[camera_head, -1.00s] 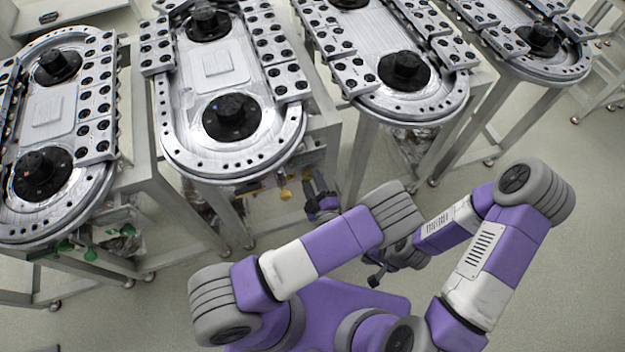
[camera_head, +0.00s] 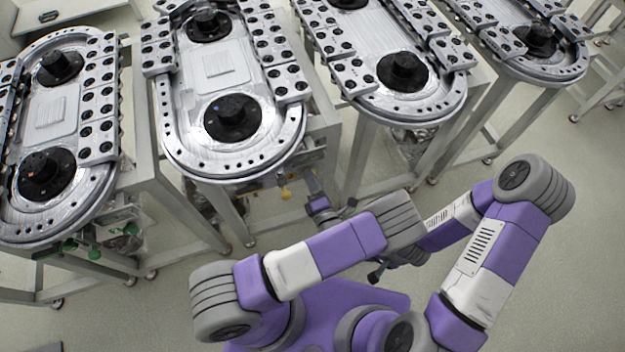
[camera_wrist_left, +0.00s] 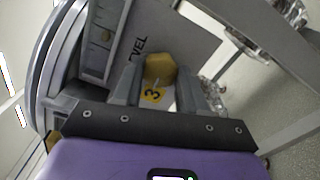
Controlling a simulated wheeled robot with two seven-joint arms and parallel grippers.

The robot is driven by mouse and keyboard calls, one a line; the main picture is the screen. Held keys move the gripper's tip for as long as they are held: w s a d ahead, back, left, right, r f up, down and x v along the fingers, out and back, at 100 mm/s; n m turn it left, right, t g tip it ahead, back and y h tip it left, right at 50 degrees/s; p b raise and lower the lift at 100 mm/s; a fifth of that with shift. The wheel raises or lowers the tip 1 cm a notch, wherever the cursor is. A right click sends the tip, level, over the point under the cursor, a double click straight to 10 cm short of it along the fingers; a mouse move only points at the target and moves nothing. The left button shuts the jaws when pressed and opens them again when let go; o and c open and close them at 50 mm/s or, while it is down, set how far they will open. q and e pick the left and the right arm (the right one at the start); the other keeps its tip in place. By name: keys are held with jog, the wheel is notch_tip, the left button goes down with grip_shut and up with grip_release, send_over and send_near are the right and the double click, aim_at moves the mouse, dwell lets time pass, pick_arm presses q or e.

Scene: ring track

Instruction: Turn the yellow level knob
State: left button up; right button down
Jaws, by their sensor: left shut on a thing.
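The yellow level knob (camera_wrist_left: 160,69) shows in the left wrist view, on a grey panel with lettering that ends in "EVEL". My left gripper (camera_wrist_left: 160,88) has one finger on each side of it and is shut on it.
Another yellow part (camera_head: 285,193) sits left of my left gripper, under the front end of the ring track (camera_head: 235,165). Green knobs (camera_head: 68,247) show under the leftmost track (camera_head: 60,222). Table legs stand close on both sides.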

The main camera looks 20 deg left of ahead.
pick_arm(q)
jog(key=n, duration=0.5)
jog(key=shift+r, duration=0.1)
dwell(0.4)
jog(key=o, duration=1.1)
jog(key=shift+c, duration=0.2)
